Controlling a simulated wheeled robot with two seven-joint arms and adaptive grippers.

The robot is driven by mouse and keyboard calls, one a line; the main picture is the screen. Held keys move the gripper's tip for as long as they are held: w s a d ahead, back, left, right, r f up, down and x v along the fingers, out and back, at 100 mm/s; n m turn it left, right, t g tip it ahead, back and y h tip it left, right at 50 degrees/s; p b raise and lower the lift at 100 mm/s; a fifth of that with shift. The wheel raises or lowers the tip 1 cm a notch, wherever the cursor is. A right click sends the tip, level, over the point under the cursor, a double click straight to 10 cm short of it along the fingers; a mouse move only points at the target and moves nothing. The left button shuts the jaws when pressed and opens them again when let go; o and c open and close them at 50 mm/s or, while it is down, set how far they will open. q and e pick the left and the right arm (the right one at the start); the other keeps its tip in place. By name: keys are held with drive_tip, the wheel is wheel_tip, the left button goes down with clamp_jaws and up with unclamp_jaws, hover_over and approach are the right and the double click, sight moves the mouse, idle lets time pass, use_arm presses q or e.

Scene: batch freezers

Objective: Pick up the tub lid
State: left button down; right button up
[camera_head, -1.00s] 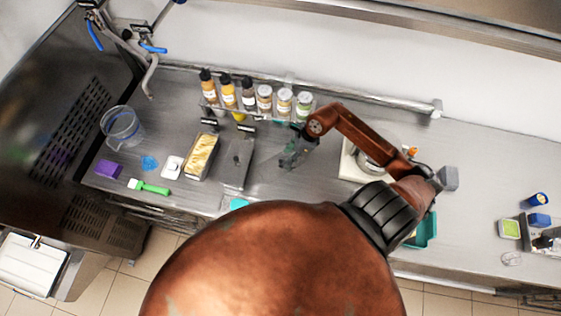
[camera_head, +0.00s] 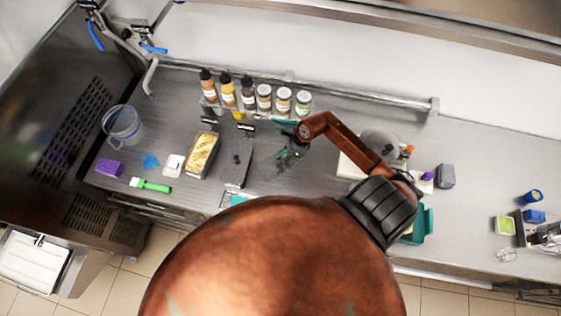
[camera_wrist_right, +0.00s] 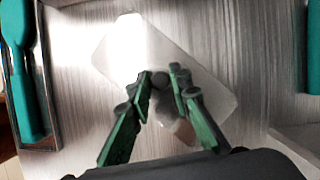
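The tub lid (camera_wrist_right: 118,48) is a clear, rounded rectangular sheet lying on the steel counter in the right wrist view. A small dark knob shows near its middle, between my fingertips. My right gripper (camera_wrist_right: 162,75) has its green fingers apart, one on each side of the knob; whether they touch it I cannot tell. In the head view my right gripper (camera_head: 284,153) is low over the counter, and the lid is only faintly seen beneath it. My left gripper is not in view.
A metal tub of pale yellow food (camera_head: 202,155) and a grey pan (camera_head: 236,160) stand left of the gripper. Several bottles and jars (camera_head: 264,97) line the back. A teal-handled tool (camera_wrist_right: 27,70) lies close by in the wrist view. A teal container (camera_head: 424,222) is at right.

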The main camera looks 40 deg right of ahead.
clamp_jaws()
drive_tip(key=shift+r, duration=0.15)
